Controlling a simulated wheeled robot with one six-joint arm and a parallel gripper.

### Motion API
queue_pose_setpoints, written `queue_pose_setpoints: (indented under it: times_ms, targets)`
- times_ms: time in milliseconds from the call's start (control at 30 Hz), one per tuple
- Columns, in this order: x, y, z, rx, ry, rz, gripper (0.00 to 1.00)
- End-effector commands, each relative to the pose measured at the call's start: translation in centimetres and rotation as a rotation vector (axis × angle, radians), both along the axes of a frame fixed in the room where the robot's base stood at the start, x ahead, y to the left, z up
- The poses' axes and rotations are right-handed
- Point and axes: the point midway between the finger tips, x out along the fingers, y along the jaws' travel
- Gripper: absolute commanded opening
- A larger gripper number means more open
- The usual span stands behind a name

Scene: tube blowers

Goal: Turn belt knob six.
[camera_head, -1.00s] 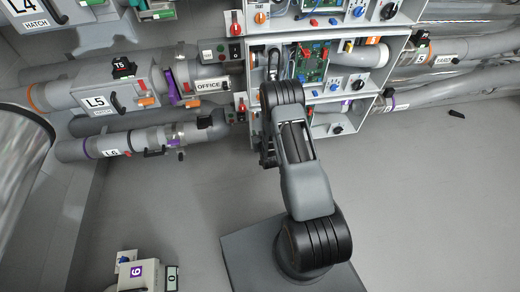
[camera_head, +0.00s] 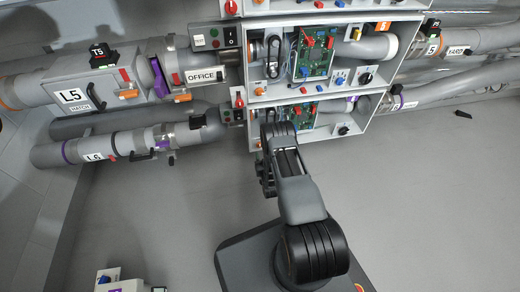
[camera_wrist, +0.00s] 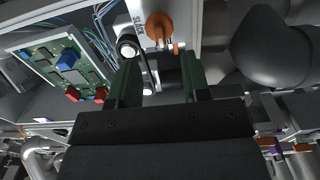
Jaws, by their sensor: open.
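In the wrist view an orange knob (camera_wrist: 159,27) sits on a pale panel edge, beside lettering that I can read only in part. I cannot tell for sure that it is belt knob six. A dark belt with pale round pulleys (camera_wrist: 129,45) runs beside it. My gripper (camera_wrist: 160,75) is open, with its two dark green fingers apart and the knob just past their tips. Nothing shows held. In the head view my arm reaches to the lowest shelf compartment (camera_head: 318,128); my gripper and the belt there are hidden behind the arm.
A green circuit board (camera_wrist: 72,62) with red and blue parts lies left of the fingers in the wrist view. A thick grey pipe (camera_wrist: 270,45) is at the right. In the head view pipe L6 (camera_head: 128,145) enters from the left.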

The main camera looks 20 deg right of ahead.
Motion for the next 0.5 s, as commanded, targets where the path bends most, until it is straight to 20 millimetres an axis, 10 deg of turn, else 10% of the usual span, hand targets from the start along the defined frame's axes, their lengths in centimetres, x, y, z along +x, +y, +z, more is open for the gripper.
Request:
queue_pose_setpoints:
  times_ms: [500]
  targets:
    - [5.7, -1.0, 0.0, 0.000, 0.000, 0.002, 0.43]
